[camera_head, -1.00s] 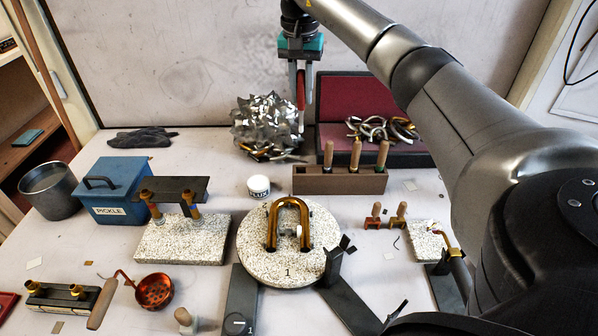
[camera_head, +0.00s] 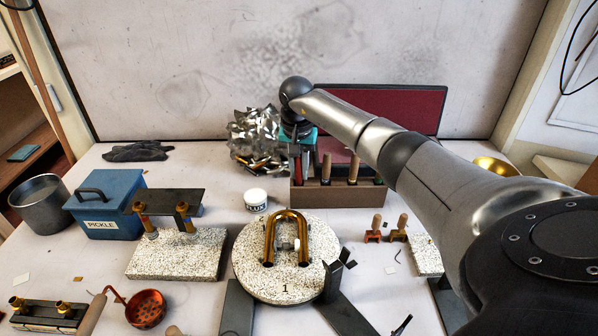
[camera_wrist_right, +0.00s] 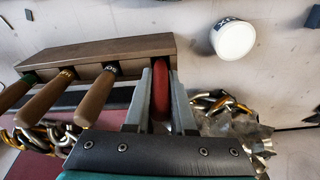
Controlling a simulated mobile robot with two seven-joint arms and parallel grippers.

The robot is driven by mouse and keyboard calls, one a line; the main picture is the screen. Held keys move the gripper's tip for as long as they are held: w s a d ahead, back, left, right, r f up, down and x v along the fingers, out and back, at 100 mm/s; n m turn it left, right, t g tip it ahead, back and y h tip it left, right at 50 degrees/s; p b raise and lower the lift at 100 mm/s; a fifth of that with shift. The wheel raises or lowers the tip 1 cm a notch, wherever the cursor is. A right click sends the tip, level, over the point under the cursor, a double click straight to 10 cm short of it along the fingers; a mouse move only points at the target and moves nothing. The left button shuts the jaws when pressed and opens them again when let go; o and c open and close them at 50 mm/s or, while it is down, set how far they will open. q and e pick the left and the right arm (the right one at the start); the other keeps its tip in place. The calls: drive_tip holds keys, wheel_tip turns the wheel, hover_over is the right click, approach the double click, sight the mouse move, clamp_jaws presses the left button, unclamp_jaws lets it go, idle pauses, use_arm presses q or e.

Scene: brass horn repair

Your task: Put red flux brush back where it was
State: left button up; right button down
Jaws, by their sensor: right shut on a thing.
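The red flux brush (camera_wrist_right: 161,90) is upright between the fingers of my right gripper (camera_wrist_right: 163,75), which is shut on its red handle. In the head view, my right gripper (camera_head: 300,172) is at the left end of the brown wooden rack (camera_head: 338,195), and a strip of the red handle shows between the fingers. The rack also shows in the wrist view (camera_wrist_right: 95,52), with the fingertips at its end. The brush's lower end is hidden, so I cannot tell how deep it sits in the rack. My left gripper is not in view.
Several wooden-handled tools (camera_head: 353,168) stand in the rack. A white flux jar (camera_head: 256,199) stands just left and in front. A crumpled metal scrap pile (camera_head: 252,135) is behind left. An open red-lined case (camera_head: 410,108) is behind the rack. A round soldering block (camera_head: 285,285) is in front.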

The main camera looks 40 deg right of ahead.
drive_tip(key=shift+f, duration=0.25)
drive_tip(key=c, duration=1.2)
unclamp_jaws()
drive_tip(key=o, duration=0.4)
drive_tip(key=shift+o, duration=0.2)
drive_tip(key=shift+r, duration=0.2)
wheel_tip(320, 180, up, 12)
drive_tip(key=a+p, duration=0.1)
drive_tip(key=shift+s, duration=0.45)
drive_tip(key=shift+f, duration=0.15)
